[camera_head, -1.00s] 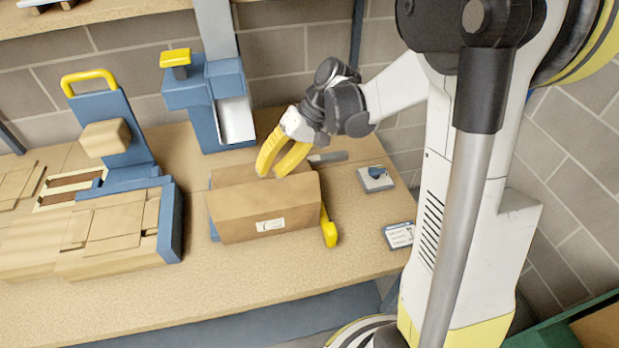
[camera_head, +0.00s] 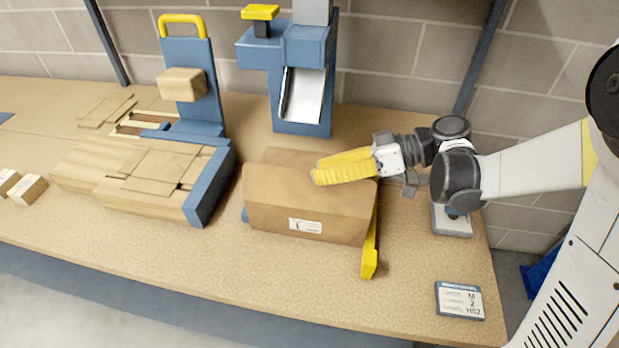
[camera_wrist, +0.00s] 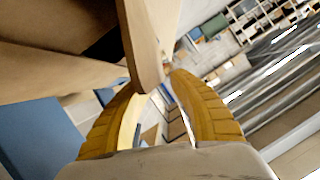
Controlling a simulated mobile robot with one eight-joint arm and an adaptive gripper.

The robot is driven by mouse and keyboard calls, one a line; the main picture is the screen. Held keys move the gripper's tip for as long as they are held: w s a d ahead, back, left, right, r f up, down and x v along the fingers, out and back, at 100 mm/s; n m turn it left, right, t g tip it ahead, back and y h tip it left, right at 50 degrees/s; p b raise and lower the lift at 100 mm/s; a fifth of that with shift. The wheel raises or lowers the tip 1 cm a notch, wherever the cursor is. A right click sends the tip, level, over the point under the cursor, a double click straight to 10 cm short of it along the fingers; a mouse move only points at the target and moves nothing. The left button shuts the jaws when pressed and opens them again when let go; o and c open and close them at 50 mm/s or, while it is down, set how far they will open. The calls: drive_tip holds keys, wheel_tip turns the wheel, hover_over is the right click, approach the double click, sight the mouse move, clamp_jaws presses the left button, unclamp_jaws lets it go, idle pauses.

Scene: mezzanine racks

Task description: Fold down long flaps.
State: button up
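The brown cardboard box (camera_head: 270,215) stands on the bench with a white label on its front. A raised panel, seemingly the far long flap (camera_head: 288,157), shows behind its near top edge. My gripper (camera_head: 318,177) reaches in from the right, its yellow fingers over the right part of the box top. In the wrist view my gripper (camera_wrist: 155,85) has its fingertips apart, with the edge of a cardboard flap (camera_wrist: 143,45) between or just beyond them. I cannot tell whether they touch it. The short flaps and box inside are hidden.
A yellow bar (camera_head: 370,250) stands at the box's right side. A blue dispenser (camera_head: 300,110) is behind it, and a blue fixture (camera_head: 210,185) with flat cartons is at left. A small grey device (camera_head: 452,222) and a label card (camera_head: 460,300) lie at right. The front bench strip is clear.

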sight(308, 173)
drive_tip(key=shift+x, duration=1.6)
clamp_jaws()
